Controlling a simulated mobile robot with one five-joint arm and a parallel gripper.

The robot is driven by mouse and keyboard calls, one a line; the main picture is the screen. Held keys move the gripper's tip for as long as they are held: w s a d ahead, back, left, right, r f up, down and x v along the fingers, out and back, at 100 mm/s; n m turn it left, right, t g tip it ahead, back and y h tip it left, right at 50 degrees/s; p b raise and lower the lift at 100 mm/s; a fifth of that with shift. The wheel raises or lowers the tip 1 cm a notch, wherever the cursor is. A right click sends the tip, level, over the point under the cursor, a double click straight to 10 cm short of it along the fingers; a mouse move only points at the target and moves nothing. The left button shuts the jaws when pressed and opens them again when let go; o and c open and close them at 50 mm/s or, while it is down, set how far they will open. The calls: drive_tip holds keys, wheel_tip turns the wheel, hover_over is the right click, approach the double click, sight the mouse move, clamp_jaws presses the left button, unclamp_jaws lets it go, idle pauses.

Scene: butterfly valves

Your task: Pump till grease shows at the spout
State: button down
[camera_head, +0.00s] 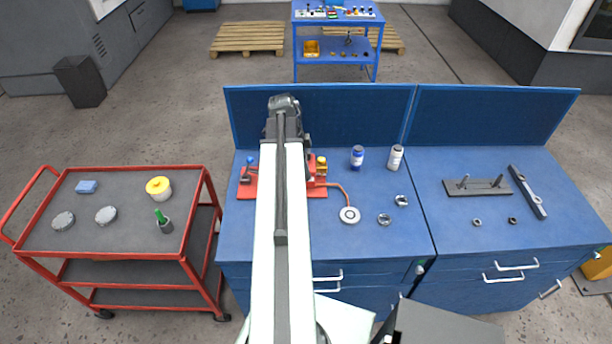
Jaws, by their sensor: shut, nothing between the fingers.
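A red pump unit (317,191) stands on the left blue workbench, largely hidden behind my arm. The spout and any grease are too small to make out.
The right bench holds a dark plate (477,187) and a metal bar (528,192). A red cart (130,170) is at left.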

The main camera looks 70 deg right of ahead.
drive_tip(key=shift+s+a+f+b, duration=0.1)
drive_tip(key=shift+a+f+b, duration=0.1)
drive_tip(key=shift+f+b, duration=1)
drive_tip(key=shift+s+a+f+b, duration=0.1)
drive_tip(key=shift+a+f+b, duration=0.1)
drive_tip(key=shift+f+b, duration=1.05)
drive_tip(key=shift+s+a+f+b, duration=0.1)
drive_tip(key=shift+a+f+b, duration=0.1)
drive_tip(key=shift+f+b, duration=1)
drive_tip(key=r+p, duration=0.2)
drive_tip(key=d+r+p, duration=0.1)
drive_tip(key=r+p, duration=0.4)
drive_tip(key=shift+w+d+r+p, duration=0.15)
drive_tip(key=shift+w+r+p, duration=0.15)
drive_tip(key=shift+r+p, duration=0.1)
drive_tip(key=shift+f, duration=0.2)
drive_tip(key=p+v, duration=0.2)
drive_tip(key=s+p+v, duration=0.1)
drive_tip(key=p+v, duration=0.3)
drive_tip(key=shift+s+d+r, duration=0.15)
drive_tip(key=shift+d+r, duration=0.05)
drive_tip(key=shift+r, duration=0.05)
drive_tip(key=shift+f, duration=0.2)
